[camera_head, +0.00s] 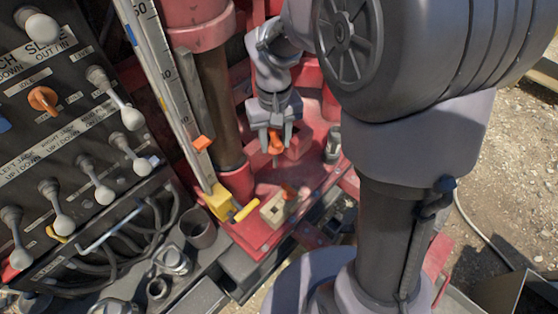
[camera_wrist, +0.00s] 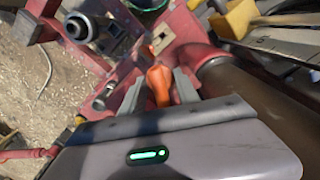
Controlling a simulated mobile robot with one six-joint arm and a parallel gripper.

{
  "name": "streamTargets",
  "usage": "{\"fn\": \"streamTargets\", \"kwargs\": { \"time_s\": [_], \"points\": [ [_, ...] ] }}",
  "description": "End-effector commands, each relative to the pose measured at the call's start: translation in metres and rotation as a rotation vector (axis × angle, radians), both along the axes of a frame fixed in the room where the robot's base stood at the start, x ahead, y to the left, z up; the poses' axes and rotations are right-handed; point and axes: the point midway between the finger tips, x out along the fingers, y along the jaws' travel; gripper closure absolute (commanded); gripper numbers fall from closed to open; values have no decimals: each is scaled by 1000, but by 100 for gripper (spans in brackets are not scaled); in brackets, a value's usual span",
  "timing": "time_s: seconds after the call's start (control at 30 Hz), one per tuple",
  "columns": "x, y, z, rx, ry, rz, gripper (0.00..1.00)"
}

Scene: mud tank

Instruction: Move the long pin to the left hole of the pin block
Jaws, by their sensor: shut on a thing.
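My gripper (camera_head: 276,146) is shut on an orange-headed pin (camera_head: 275,142), held above the red deck. The orange head also shows between the fingers in the wrist view (camera_wrist: 160,82). Its shaft is hard to make out, so I cannot tell its length. The tan pin block (camera_head: 270,212) sits on the deck below and nearer the camera, apart from my gripper. Another orange-headed pin (camera_head: 289,191) stands at the block's right part in the head view. A dark hole shows at the block's left part. The block also shows beyond the fingertips in the wrist view (camera_wrist: 167,36).
A brown and red cylinder (camera_head: 214,95) stands close left of my gripper. A measuring scale (camera_head: 170,75) with a yellow foot (camera_head: 220,203) leans beside it. A lever panel (camera_head: 70,130) fills the left. A grey fitting (camera_head: 333,145) stands to the right.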

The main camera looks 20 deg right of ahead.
Motion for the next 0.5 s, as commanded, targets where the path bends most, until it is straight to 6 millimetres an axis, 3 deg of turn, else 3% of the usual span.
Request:
{"fn": "streamTargets", "kwargs": {
  "time_s": [0.03, 0.2, 0.33, 0.5],
  "points": [
    [-8, 4, -49, 0, 2, 3, 100],
    [-30, 14, -119, 0, 1, 2, 100],
    [-38, 17, -140, 0, -2, 1, 100],
    [-41, 18, -142, 1, -2, -1, 100]
  ]
}}
